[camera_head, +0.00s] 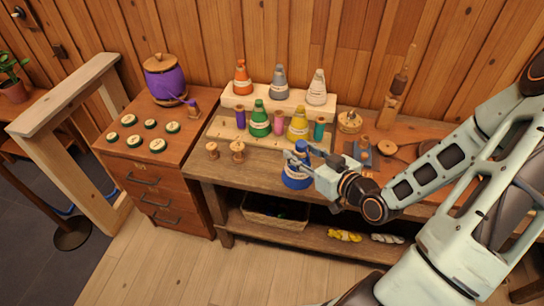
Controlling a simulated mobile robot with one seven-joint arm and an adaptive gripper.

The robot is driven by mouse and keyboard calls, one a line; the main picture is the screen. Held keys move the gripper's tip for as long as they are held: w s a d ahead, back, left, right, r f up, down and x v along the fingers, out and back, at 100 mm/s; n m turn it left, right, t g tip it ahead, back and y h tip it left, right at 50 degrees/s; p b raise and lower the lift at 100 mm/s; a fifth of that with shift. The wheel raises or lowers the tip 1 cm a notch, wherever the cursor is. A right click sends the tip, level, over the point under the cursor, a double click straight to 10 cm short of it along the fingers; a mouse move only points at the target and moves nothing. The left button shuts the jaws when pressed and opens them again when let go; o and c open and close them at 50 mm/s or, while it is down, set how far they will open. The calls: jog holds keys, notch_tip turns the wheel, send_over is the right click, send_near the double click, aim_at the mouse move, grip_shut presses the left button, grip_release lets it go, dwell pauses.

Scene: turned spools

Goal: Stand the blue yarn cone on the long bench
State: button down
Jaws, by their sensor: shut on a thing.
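The blue yarn cone (297,181) has a pale band and stands upright, or nearly so, at the front edge of the long bench (262,178). My gripper (298,159) reaches in from the right and is shut on the upper part of the cone, hiding some of it. I cannot tell whether the cone's base touches the bench top or hangs just above or in front of it.
Green (260,120) and yellow (298,124) cones and several spools stand behind. A raised shelf (262,104) holds orange, grey and white cones. Two wooden spools (237,151) are left of the blue cone. A basket (275,214) sits on the lower shelf. Bare bench top lies left of the cone.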

jog(key=shift+w+d+f+b, duration=0.15)
jog(key=shift+w+f+b, duration=0.45)
jog(key=shift+b, duration=1.85)
jog(key=shift+w+b, duration=0.3)
jog(key=shift+b, duration=0.8)
jog(key=b, duration=0.2)
jog(key=shift+w+f+b, duration=0.1)
jog(key=shift+w+b, duration=0.1)
jog(key=shift+b, duration=0.15)
jog(key=w+f+b, duration=0.1)
jog(key=w+f, duration=1)
jog(key=shift+w+d+f+b, duration=0.3)
jog(key=shift+w+f+b, duration=0.05)
